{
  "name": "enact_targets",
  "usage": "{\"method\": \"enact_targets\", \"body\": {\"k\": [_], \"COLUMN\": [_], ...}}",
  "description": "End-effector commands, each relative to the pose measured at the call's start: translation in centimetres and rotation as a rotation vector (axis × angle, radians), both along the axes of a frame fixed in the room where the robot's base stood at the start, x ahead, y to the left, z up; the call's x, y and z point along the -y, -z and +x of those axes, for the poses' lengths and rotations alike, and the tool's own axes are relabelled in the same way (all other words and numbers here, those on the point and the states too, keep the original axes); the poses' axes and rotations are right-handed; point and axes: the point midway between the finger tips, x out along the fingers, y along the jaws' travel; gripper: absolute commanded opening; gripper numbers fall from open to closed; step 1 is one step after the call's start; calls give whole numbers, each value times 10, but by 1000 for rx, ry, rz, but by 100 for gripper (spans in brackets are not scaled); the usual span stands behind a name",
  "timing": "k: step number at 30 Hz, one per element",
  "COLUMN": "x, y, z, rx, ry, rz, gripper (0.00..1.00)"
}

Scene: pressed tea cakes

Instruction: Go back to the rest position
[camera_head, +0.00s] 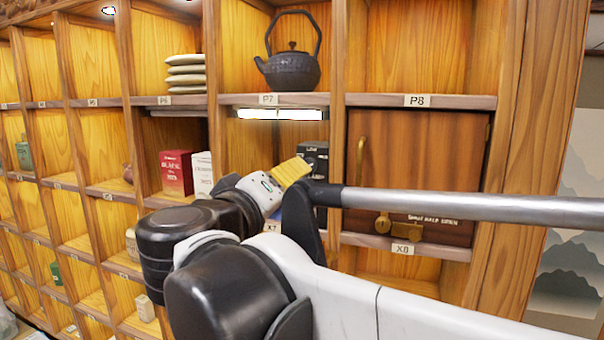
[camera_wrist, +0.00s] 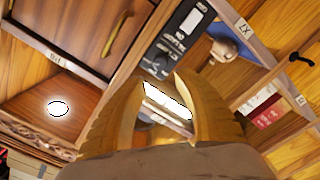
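My gripper (camera_head: 290,171) is in front of the X7 compartment of the wooden shelf (camera_head: 330,60) in the head view, with its yellow fingers showing above my arm. In the wrist view my gripper (camera_wrist: 160,84) has its two yellow fingers apart, with nothing between them. A bright white light strip shows in the gap behind them. My arm covers part of the shelf's lower middle.
A black box (camera_head: 315,153) stands close behind my gripper; red (camera_head: 176,173) and white (camera_head: 202,172) boxes stand left. A closed wooden door (camera_head: 415,150) with a brass handle is right. A dark teapot (camera_head: 290,70) and stacked pale cakes (camera_head: 186,74) sit above.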

Motion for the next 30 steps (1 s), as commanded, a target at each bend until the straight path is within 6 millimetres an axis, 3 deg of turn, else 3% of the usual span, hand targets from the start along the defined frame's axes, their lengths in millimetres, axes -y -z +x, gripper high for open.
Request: {"method": "enact_targets", "body": {"k": [4,14,17,20,26,30], "x": [-4,-3,7,36,118,166], "y": [0,1,19,64,211,319], "z": [-12,-13,-12,-11,-25,-50], "rx": [0,-2,-27,-96,-327,-483], "ry": [0,2,14,46,123,159], "rz": [0,1,8,26,126,233], "gripper": [37,37,37,37,37,37]}}
